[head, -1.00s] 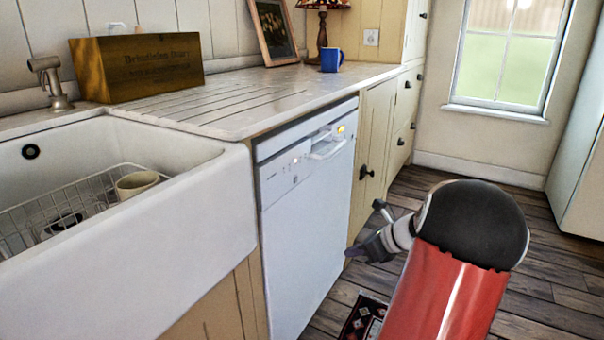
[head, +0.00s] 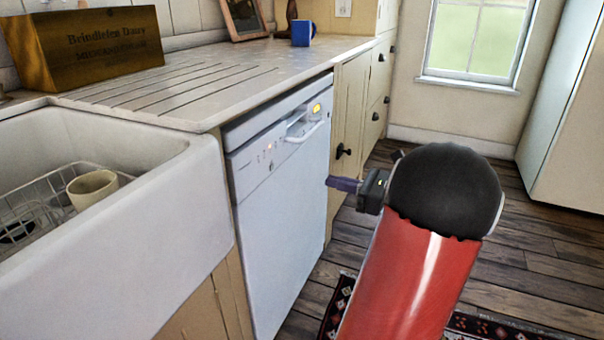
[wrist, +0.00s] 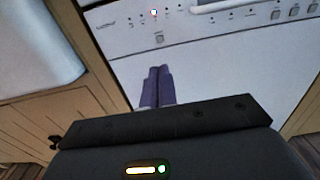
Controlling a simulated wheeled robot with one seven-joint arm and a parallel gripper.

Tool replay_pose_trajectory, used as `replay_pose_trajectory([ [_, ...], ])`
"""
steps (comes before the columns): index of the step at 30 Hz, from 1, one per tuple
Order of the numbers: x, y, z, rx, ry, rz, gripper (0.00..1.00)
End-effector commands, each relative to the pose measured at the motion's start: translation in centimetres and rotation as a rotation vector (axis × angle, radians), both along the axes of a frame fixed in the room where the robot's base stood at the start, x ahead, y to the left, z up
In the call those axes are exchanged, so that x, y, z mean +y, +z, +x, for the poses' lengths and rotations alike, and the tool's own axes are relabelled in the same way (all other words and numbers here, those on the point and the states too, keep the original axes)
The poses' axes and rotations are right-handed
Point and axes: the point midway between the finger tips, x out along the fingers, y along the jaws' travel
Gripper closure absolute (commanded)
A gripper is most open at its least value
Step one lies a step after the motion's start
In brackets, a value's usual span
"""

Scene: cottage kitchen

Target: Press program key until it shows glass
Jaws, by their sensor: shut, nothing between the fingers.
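A white dishwasher (head: 283,195) stands under the counter, its control panel (head: 270,155) along the top front. The panel carries small lights, a handle (head: 303,131) and a small lit yellow display (head: 316,108), too small to read. In the wrist view the panel (wrist: 185,18) shows several buttons and a lit indicator (wrist: 154,13); one square button (wrist: 159,38) sits below the lights. The labels are not legible. My gripper (head: 331,183) is shut and empty, in front of the dishwasher door, below the panel. Its fingers (wrist: 158,72) point toward the panel; I see no contact.
A white sink (head: 110,225) with a wire rack and a cream cup (head: 92,188) is at the left. A patterned rug (head: 500,327) lies on the floor.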

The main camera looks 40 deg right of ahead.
Motion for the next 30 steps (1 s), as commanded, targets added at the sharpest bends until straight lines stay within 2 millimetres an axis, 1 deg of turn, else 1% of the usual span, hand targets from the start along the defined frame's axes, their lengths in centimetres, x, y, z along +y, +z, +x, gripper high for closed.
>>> replay_pose_trajectory([
  [5,1.1,0.0,2.4,-0.001,0.005,0.0,1.0],
  [12,3.1,-0.1,7.2,-0.001,0.005,0.001,1.0],
  [18,4.4,-0.1,10.5,0.001,0.003,0.001,1.0],
  [21,4.9,-0.1,11.6,0.001,0.002,0.002,1.0],
  [24,5.1,0.0,12.2,0.0,0.002,0.001,1.0],
  [30,5.2,0.0,12.6,0.001,0.001,0.001,1.0],
])
